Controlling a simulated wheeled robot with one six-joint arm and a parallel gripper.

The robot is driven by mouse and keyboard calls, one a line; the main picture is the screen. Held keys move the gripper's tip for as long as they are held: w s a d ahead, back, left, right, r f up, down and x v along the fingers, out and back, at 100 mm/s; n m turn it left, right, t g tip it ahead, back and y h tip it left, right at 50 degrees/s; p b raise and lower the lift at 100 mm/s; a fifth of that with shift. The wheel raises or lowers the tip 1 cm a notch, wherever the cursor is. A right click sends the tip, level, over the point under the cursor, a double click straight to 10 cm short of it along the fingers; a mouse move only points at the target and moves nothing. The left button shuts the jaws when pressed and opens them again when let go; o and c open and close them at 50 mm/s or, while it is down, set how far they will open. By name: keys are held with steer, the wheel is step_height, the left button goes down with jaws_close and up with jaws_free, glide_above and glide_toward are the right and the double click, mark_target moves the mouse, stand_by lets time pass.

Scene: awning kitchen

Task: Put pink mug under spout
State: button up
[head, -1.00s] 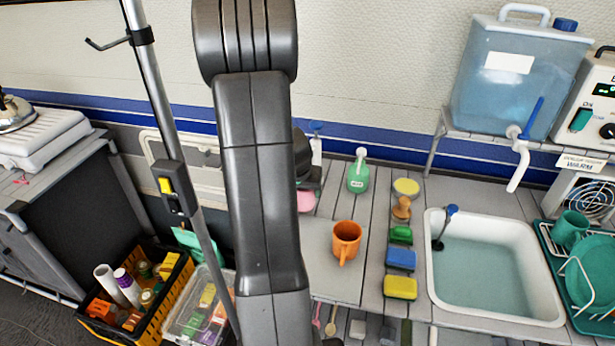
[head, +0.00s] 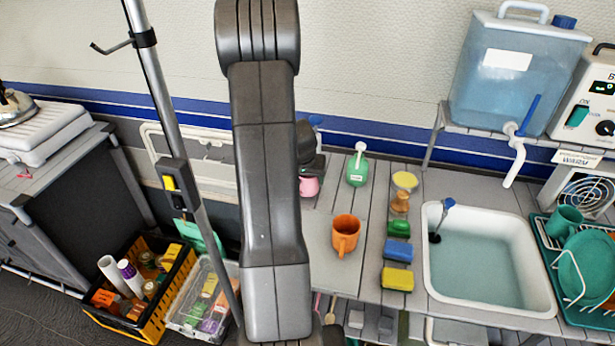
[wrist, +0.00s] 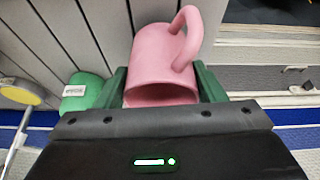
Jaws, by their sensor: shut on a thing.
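The pink mug (wrist: 160,62) is between the green fingers of my gripper (wrist: 162,88) in the wrist view, with its handle toward the upper right. My gripper is shut on it. In the head view a small part of the pink mug (head: 309,187) shows beside my arm, at the back left of the counter; my arm hides the rest and most of the gripper. The spout (head: 515,165) is a white bent pipe with a blue lever, below the blue water tank (head: 515,85), over the back of the sink.
A green soap bottle (head: 357,168) stands just right of the pink mug. A dish rack (head: 603,322) with a green mug is on the right.

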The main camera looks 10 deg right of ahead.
steer(key=shift+s+f+b, duration=0.1)
steer(key=shift+f+b, duration=0.25)
steer(key=shift+b, duration=0.05)
steer(key=shift+s+f+b, duration=0.2)
steer(key=shift+f+b, duration=0.1)
steer(key=o, duration=1)
steer(key=shift+s+f, duration=0.1)
steer(key=shift+r+p, duration=0.85)
steer(key=shift+p, duration=0.35)
steer(key=b+v, duration=0.1)
steer(key=v, duration=1)
steer(key=shift+w+r, duration=0.25)
steer(key=shift+r, duration=0.25)
